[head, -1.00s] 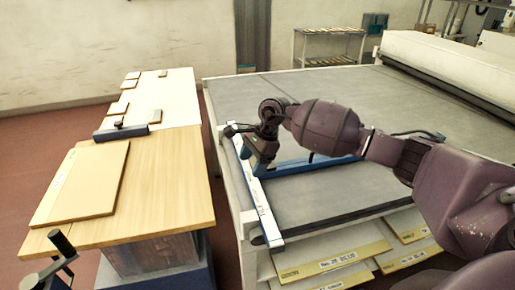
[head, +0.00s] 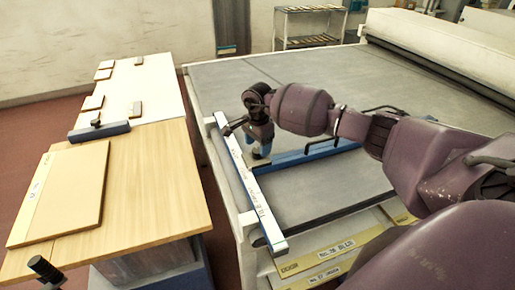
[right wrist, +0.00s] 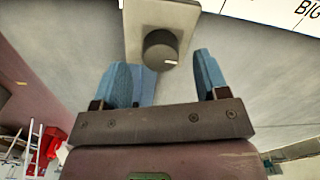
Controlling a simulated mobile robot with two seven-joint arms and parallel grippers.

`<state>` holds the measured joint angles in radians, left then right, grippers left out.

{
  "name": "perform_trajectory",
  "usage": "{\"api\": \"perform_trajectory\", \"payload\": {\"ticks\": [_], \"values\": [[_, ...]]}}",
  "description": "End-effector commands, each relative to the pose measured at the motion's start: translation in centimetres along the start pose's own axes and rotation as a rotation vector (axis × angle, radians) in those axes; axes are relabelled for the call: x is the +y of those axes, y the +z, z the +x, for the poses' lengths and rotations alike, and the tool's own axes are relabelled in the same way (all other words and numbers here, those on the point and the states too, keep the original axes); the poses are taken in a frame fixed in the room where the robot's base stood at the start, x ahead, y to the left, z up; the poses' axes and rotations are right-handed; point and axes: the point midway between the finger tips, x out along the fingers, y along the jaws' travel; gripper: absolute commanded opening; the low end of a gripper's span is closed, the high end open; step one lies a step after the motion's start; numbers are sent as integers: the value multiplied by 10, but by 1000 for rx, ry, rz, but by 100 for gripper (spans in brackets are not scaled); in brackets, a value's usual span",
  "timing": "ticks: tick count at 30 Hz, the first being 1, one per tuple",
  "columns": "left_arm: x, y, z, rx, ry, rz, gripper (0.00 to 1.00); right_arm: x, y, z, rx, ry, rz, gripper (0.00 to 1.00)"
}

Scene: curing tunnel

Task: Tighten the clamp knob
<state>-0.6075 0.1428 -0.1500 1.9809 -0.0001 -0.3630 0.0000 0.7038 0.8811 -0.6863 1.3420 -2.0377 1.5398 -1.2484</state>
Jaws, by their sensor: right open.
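The clamp knob (right wrist: 160,50) is a dark round knob with a white mark on its rim, on a pale grey block (right wrist: 178,14) in the right wrist view. My right gripper (right wrist: 161,64) is open, with its blue fingers apart. The knob appears between and just beyond the fingertips, with no visible contact. In the head view, my right gripper (head: 259,146) points down by the white lettered rail (head: 246,180) and the blue crossbar (head: 318,152); it hides the knob there. My left gripper is not in view.
The grey table top (head: 340,190) is mostly bare. A wooden workbench (head: 150,185) stands left across a narrow gap, with a board (head: 75,190) and a blue bar (head: 100,132) on it. A black upright handle (head: 45,268) stands at the lower left. Labelled boards (head: 330,256) lie below the table.

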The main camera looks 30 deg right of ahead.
Motion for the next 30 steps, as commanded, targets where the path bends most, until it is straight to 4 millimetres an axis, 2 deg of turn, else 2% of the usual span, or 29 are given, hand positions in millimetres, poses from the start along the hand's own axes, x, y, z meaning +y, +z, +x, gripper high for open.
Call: {"api": "perform_trajectory", "payload": {"ticks": [6, 17, 20, 27, 30], "values": [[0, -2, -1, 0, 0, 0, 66, 0, 0, 21, -1, 0, 0, 68], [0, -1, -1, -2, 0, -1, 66, 0, 0, 25, -1, -2, 0, 68], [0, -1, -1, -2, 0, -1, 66, 0, 0, 25, -1, -2, 0, 55], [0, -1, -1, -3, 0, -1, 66, 0, 0, 25, -1, -1, 0, 18], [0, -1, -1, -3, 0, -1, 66, 0, 0, 25, -1, -2, 2, 18]]}}
